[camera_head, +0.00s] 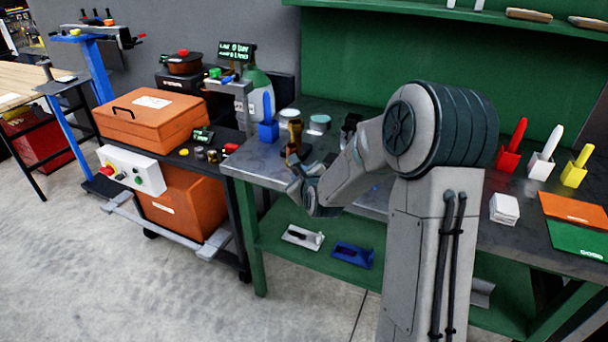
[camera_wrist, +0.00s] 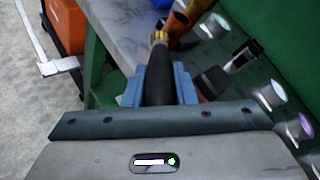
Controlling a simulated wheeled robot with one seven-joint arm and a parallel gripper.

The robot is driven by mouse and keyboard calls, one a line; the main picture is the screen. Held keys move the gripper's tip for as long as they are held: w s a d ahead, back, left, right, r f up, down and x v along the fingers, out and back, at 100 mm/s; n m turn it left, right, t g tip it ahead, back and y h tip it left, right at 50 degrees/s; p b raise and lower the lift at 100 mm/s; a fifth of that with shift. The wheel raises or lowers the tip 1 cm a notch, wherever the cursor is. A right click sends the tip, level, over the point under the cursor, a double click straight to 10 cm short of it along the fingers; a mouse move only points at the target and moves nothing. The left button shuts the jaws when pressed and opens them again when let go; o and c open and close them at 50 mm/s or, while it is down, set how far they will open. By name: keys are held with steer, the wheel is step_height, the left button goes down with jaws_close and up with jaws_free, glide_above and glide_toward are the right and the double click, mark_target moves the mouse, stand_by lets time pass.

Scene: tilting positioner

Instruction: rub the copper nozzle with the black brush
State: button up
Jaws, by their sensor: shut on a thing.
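My gripper (camera_wrist: 158,88) is shut on the black brush (camera_wrist: 157,84), with a blue finger on each side of its dark body. The brush's yellow-gold tip (camera_wrist: 159,38) points away from the gripper. The copper nozzle (camera_wrist: 175,24) is an orange-brown tube just beyond and right of the tip in the wrist view. The tip and nozzle look very close; I cannot tell whether they touch. In the head view the nozzle (camera_head: 291,149) is small, below a gold-coloured part (camera_head: 295,128), and my gripper (camera_head: 294,178) is just below it. The brush is not clear there.
A blue holder (camera_head: 268,132) stands left of the nozzle on the grey bench top (camera_head: 262,160). Round pots (camera_head: 319,123) and a dark device (camera_wrist: 243,60) are to the right and behind. An orange case (camera_head: 150,118) sits on a cart at left. The bench's front edge is close.

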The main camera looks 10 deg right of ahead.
steer(key=shift+w+b, duration=0.3)
steer(key=shift+w, duration=0.95)
steer(key=shift+b, duration=0.8)
steer(key=shift+w+r, duration=0.1)
steer(key=shift+r, duration=0.2)
steer(key=shift+d, duration=1.95)
steer(key=shift+w+a+b, duration=0.15)
steer(key=shift+a+b, duration=0.6)
steer(key=shift+a, duration=1.35)
steer(key=shift+d, duration=0.1)
